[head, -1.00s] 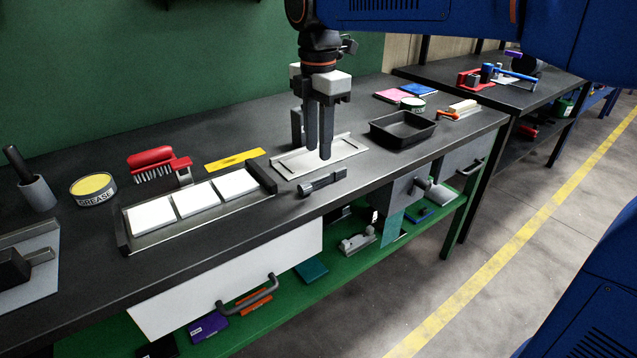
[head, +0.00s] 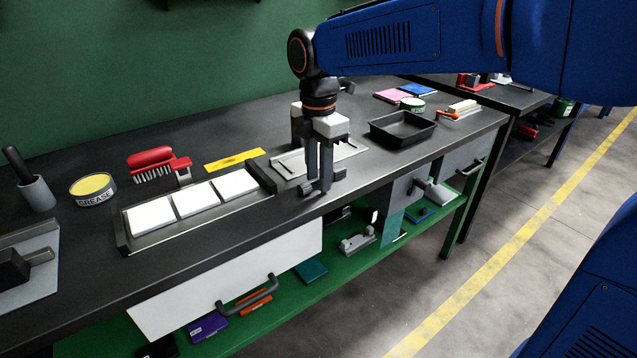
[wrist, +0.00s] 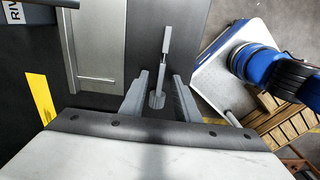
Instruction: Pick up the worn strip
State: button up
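A narrow grey piece (head: 306,190), which may be the worn strip, lies on the dark bench top near its front edge. It also shows in the wrist view (wrist: 166,42), with a paler far part. My gripper (head: 320,188) points straight down over it, with the fingers low at the bench and hiding its middle in the head view. In the wrist view my gripper (wrist: 161,80) is open. One finger is on each side of the grey piece, with gaps visible. I cannot tell whether the fingertips touch the bench.
A pale plate (head: 350,149) lies just behind the gripper. To its left are a frame holding white pads (head: 190,198), a yellow strip (head: 234,159), a red brush (head: 150,157) and a grease tin (head: 93,188). A black tray (head: 403,131) stands to the right.

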grip_shut()
jog(key=shift+r, duration=0.1)
